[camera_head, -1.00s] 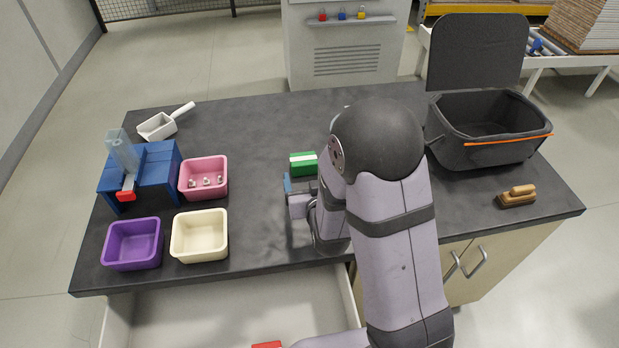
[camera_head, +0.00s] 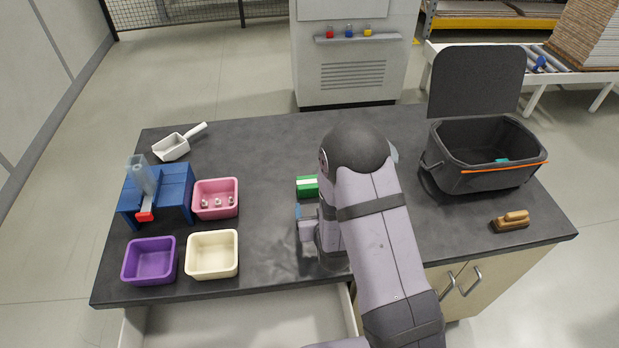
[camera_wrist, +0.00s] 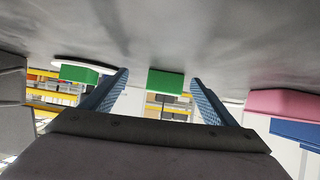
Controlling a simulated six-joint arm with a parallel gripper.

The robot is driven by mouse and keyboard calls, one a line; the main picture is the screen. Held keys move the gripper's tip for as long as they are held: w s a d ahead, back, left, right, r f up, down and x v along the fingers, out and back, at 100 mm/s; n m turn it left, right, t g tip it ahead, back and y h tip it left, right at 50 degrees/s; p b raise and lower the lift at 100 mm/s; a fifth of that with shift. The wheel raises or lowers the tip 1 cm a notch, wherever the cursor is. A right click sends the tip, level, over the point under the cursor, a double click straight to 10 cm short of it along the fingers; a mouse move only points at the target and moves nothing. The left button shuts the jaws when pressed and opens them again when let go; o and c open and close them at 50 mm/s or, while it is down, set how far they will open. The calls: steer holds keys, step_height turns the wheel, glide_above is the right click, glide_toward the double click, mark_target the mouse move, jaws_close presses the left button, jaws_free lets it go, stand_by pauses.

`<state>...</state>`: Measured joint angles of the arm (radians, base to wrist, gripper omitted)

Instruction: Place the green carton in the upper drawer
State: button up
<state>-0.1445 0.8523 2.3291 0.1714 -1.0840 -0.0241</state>
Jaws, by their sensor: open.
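The green carton (camera_head: 307,186), with a white stripe, lies on the dark worktop just beyond my gripper (camera_head: 304,212) in the head view. My arm hides part of the gripper there. In the wrist view, which is upside down, a green block (camera_wrist: 166,83), which looks like the carton, shows between the blue fingers of my gripper (camera_wrist: 160,95). The fingers are apart with nothing held, and the carton is ahead of them. An open drawer (camera_head: 240,318) extends below the worktop's front edge; its near part is cut off by the frame.
A second green object (camera_wrist: 78,74) with a white disc shows left in the wrist view. Pink (camera_head: 216,199), cream (camera_head: 212,255) and purple (camera_head: 150,261) bins, a blue stand (camera_head: 172,190) and a scoop (camera_head: 172,147) are left. A black bin (camera_head: 478,180) and brush (camera_head: 510,221) are right.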

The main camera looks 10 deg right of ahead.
mark_target(310, 182)
steer(key=shift+t, duration=0.6)
steer(key=w, duration=0.1)
steer(key=w+r, duration=0.1)
steer(key=w+a+r, duration=0.1)
steer(key=shift+w, duration=0.3)
steer(key=shift+r, duration=0.3)
steer(key=shift+a+p+x, duration=0.2)
steer(key=shift+p+x, duration=1.15)
steer(key=shift+x, duration=2.3)
steer(key=shift+r, duration=0.1)
steer(key=c, duration=1.2)
steer(key=shift+r, duration=0.2)
steer(key=shift+r+b, duration=1.2)
steer(key=shift+r, duration=3.6)
